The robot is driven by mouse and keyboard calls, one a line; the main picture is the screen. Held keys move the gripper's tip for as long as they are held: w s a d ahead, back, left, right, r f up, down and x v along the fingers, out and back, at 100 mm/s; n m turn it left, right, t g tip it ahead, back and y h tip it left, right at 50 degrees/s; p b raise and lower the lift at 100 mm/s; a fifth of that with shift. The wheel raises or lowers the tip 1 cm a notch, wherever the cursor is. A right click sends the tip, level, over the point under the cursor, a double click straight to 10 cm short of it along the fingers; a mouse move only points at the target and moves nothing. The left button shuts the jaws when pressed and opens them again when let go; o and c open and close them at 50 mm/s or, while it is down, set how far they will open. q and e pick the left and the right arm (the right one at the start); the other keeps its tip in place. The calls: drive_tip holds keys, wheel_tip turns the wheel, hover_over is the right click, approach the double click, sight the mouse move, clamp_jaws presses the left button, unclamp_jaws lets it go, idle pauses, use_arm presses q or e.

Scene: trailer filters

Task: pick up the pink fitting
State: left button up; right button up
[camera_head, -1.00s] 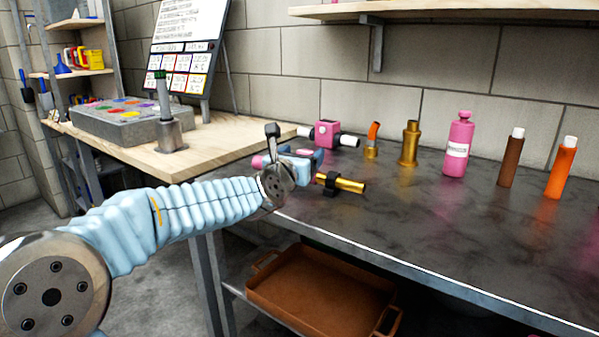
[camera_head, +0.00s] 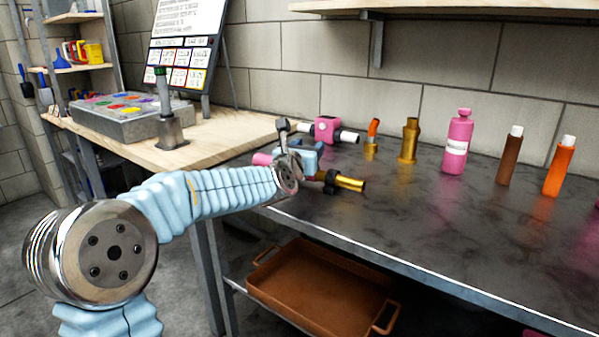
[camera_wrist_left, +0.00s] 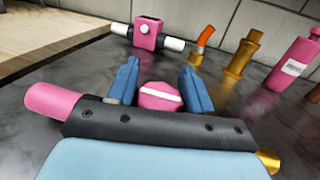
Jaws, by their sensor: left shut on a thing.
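The pink fitting (camera_wrist_left: 160,98), a rounded pink piece with a white band, sits between the two blue fingers of my left gripper (camera_wrist_left: 161,88) in the left wrist view. The gripper is shut on it. Its lower part is hidden by the dark gripper body. In the head view my left gripper (camera_head: 307,156) is low over the left end of the dark table, and the fitting is hidden there by the gripper. My right gripper is not in view.
A pink block with black-and-white ends (camera_head: 327,130) stands just beyond the gripper. A gold tube (camera_head: 350,183) lies close on its right, a pink end (camera_head: 262,159) on its left. Bottles (camera_head: 457,143) and fittings stand farther right. The dark table's (camera_head: 430,220) front middle is clear.

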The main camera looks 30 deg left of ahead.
use_arm(q)
clamp_jaws()
drive_tip(key=shift+r, duration=0.15)
